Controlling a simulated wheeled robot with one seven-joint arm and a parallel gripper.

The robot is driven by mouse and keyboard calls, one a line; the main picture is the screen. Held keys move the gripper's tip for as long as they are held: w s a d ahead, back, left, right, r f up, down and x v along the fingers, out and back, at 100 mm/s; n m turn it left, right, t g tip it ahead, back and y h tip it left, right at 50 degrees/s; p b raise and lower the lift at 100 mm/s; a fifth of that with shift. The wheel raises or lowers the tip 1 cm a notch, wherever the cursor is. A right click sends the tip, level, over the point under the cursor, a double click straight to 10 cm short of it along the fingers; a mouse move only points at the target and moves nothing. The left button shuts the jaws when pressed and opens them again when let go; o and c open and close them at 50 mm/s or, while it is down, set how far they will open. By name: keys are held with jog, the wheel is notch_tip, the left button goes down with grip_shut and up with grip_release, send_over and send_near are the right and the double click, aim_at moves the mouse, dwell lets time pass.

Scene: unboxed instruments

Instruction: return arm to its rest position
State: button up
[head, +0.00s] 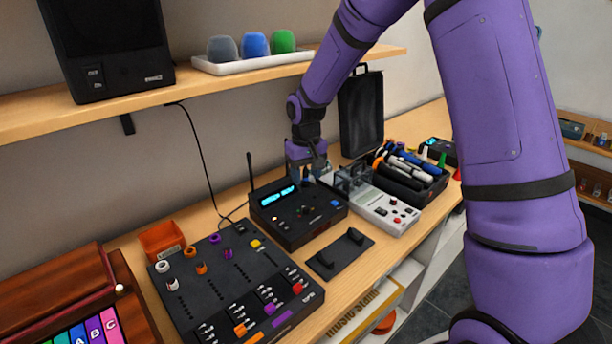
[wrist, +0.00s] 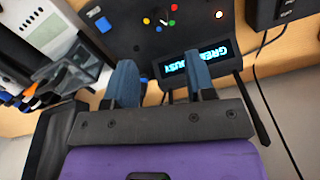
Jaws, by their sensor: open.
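My purple arm (head: 500,120) reaches from the upper right over the bench, bent down at the wrist. My gripper (head: 309,172) is above the back of the bench, by the far right corner of the black device with the lit cyan display (head: 297,210). In the wrist view my gripper (wrist: 163,82) shows two blue-grey fingers spread apart with nothing between them. Beyond the fingers are the device's lit display (wrist: 200,62) and coloured buttons. I cannot tell the exact gap between fingertips and device.
A white-grey instrument (head: 385,208) and a black bin of tools (head: 412,180) stand right of the gripper. An open black case (head: 361,112) stands behind. A mixer (head: 235,285) lies front left. A shelf (head: 190,92) with a white tray (head: 255,64) runs above.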

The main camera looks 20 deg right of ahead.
jog(key=s+d+r+t, duration=0.1)
jog(key=s+d+r, duration=0.1)
jog(key=s+r, duration=0.6)
jog(key=s+d+r+t, duration=0.2)
jog(key=s+r, duration=0.4)
jog(key=r, duration=0.4)
jog(key=s+d+r+t, duration=0.1)
jog(key=s+r, duration=0.1)
jog(key=s, duration=0.8)
jog(key=s+d+r+m+t, duration=0.1)
jog(key=s+d+r, duration=0.1)
jog(key=s, duration=0.8)
jog(key=shift+r, duration=0.75)
